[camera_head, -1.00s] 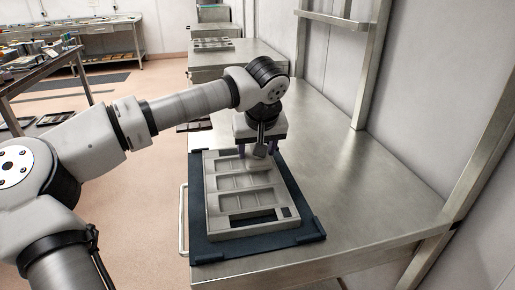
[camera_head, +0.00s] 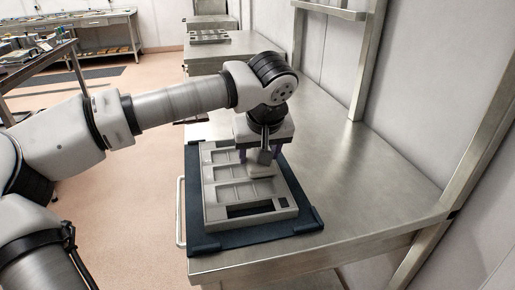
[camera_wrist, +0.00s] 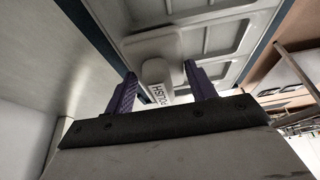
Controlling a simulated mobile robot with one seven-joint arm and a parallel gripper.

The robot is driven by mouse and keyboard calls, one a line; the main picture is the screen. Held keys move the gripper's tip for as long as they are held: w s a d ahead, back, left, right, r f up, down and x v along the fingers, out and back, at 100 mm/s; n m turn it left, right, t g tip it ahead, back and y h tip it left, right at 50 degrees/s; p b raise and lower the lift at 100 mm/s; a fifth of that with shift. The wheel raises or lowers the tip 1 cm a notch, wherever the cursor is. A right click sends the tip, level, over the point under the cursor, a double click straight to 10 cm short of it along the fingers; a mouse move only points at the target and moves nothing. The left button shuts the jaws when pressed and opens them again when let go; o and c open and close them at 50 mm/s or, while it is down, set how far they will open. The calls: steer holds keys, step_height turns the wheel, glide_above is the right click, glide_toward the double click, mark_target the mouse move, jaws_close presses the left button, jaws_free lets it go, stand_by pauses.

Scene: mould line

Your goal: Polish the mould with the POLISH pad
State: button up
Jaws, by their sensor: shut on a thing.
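The mould (camera_head: 210,205) is a light grey tray-like block with several rectangular recesses, lying on a dark mat (camera_head: 240,240) on the steel bench. It also shows in the wrist view (camera_wrist: 190,40). My gripper (camera_head: 257,158) points down over the mould's right side, its purple fingers shut on the POLISH pad (camera_head: 261,170). In the wrist view the pad (camera_wrist: 156,72), pale with "POLISH" lettered on it, sits between the two fingers (camera_wrist: 158,88). The pad appears to be at the mould's upper face; I cannot tell for certain whether it touches.
The steel bench (camera_head: 350,205) is clear to the right of the mat. A steel upright frame (camera_head: 372,60) and a wall bound the right side. Another bench with a similar tray (camera_head: 209,36) stands farther back. A cluttered table (camera_head: 30,55) is at the far left.

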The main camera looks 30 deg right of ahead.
steer(key=shift+s+a+f+b, duration=0.15)
steer(key=shift+s+a, duration=0.15)
steer(key=shift+s, duration=0.7)
steer(key=shift+s+a+b, duration=0.2)
steer(key=shift+s+a, duration=0.15)
steer(key=shift+s, duration=0.65)
steer(key=shift+s+a+f+b, duration=0.15)
steer(key=shift+s+a, duration=0.15)
steer(key=shift+s, duration=0.7)
steer(key=shift+w+d+r+p, duration=0.1)
steer(key=shift+w+d+p, duration=0.2)
steer(key=shift+w, duration=0.75)
steer(key=shift+w+d+r+p, duration=0.15)
steer(key=shift+w+d, duration=0.2)
steer(key=shift+w, duration=0.65)
steer(key=shift+w+d+r+p, duration=0.1)
steer(key=shift+w+d, duration=0.25)
steer(key=shift+w, duration=0.7)
steer(key=shift+w+d+f+p, duration=0.1)
steer(key=shift+w+d+p, duration=0.15)
steer(key=shift+w, duration=0.65)
steer(key=shift+w+d+f+p, duration=0.1)
steer(key=shift+w+d+p, duration=0.15)
steer(key=shift+w, duration=0.6)
steer(key=shift+w+d+f+p, duration=0.15)
steer(key=shift+w+d, duration=0.1)
steer(key=shift+w, duration=0.65)
steer(key=shift+r, duration=0.1)
